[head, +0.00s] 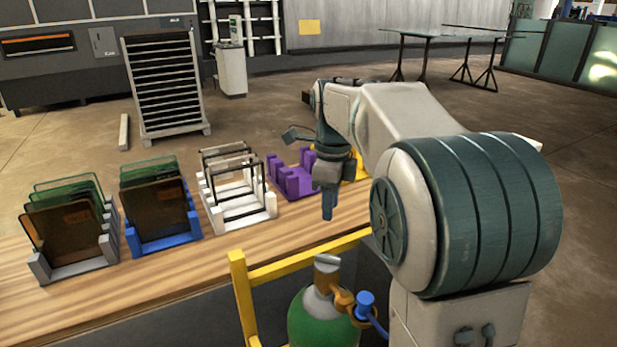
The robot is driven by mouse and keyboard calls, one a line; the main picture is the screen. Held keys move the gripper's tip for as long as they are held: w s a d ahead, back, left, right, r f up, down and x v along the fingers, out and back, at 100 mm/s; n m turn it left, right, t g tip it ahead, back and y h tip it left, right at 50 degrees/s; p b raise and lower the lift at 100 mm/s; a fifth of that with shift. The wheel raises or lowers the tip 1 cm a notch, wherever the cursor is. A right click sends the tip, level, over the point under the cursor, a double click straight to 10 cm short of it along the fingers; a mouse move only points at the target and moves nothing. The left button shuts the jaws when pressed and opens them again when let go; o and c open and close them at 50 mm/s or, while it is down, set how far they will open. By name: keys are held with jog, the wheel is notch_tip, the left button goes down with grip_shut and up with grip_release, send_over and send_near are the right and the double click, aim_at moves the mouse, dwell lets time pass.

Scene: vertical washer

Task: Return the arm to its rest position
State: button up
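My arm reaches from the right side of the head view out over the wooden bench. My gripper (328,213) points down over the bench, near its front edge and in front of the purple rack (292,180). Its fingers show as one narrow dark shape, so I cannot tell if they are open or shut. I see no glass piece at the fingertips. The arm hides part of a yellow rack (355,164) behind the gripper.
The wooden bench (150,275) carries a grey rack (75,265) and a blue rack (165,241) with tinted glass panes, and a white rack (240,215) with dark-framed panes. A yellow rail (290,270) and a green gas cylinder (322,320) stand before the bench. Open floor lies behind.

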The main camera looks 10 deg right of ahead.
jog(key=s+f+n+t, duration=0.1)
jog(key=s+f+n, duration=0.3)
jog(key=s+n, duration=0.6)
jog(key=s+f+n+t, duration=0.2)
jog(key=s+f+n, duration=0.2)
jog(key=s+n, duration=0.7)
jog(key=n, duration=0.2)
jog(key=shift+s+n+t, duration=0.15)
jog(key=shift+n+t, duration=0.15)
jog(key=shift+n, duration=0.1)
jog(key=shift+d, duration=0.15)
